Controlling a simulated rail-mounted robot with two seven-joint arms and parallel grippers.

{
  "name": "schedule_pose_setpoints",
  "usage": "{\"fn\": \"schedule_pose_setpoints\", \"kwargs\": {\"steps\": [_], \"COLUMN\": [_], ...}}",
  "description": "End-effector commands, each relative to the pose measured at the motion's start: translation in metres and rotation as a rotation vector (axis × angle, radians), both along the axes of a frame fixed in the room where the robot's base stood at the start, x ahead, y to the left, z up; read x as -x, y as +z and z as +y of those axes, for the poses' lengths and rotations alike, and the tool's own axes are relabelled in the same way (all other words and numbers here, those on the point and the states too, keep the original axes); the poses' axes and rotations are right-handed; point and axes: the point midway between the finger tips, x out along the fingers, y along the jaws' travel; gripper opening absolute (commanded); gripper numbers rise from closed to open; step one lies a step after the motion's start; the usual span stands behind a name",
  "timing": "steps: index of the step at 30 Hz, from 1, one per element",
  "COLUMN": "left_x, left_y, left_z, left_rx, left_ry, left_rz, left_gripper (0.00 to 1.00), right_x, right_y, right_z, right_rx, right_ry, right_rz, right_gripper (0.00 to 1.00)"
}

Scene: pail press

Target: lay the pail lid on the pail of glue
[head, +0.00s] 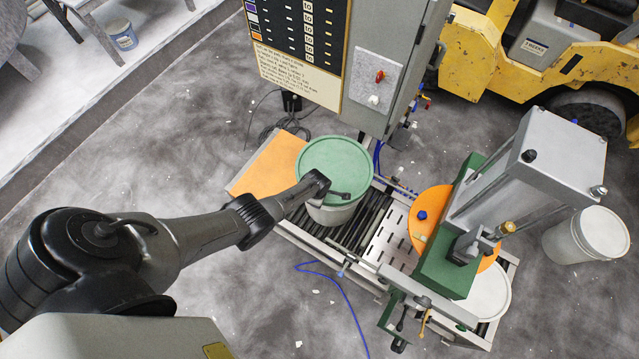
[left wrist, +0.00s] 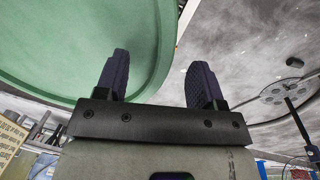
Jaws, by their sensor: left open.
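The green round pail lid (head: 338,166) lies over the mouth of a pale pail (head: 332,214) on the roller conveyor. From above I cannot tell whether it sits flush all round. The lid's green face fills the upper left of the left wrist view (left wrist: 70,50). My left gripper (head: 336,189) is at the lid's near edge. The left finger overlaps the lid's rim in the picture; contact is unclear. My right gripper is in neither view.
An orange panel (head: 268,165) is beside the pail. A green press (head: 445,250) stands over the conveyor (head: 385,235) to the right. A control cabinet (head: 385,75) rises behind. Another pail (head: 590,237) stands right, and a yellow vehicle (head: 480,60) is behind.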

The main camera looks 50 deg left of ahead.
Motion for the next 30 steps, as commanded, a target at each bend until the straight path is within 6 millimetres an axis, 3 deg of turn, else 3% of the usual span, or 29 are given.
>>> {"fn": "schedule_pose_setpoints", "kwargs": {"steps": [11,30], "left_x": [-0.001,-0.001], "left_y": [0.010,0.068], "left_z": [0.000,0.000], "left_rx": [0.000,0.000], "left_ry": [0.000,0.000], "left_rz": [-0.001,-0.002], "left_gripper": [0.63,0.63], "right_x": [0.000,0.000], "right_y": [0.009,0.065], "right_z": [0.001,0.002], "right_rx": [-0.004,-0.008], "right_ry": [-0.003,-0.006], "right_rz": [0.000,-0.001], "right_gripper": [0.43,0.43]}}
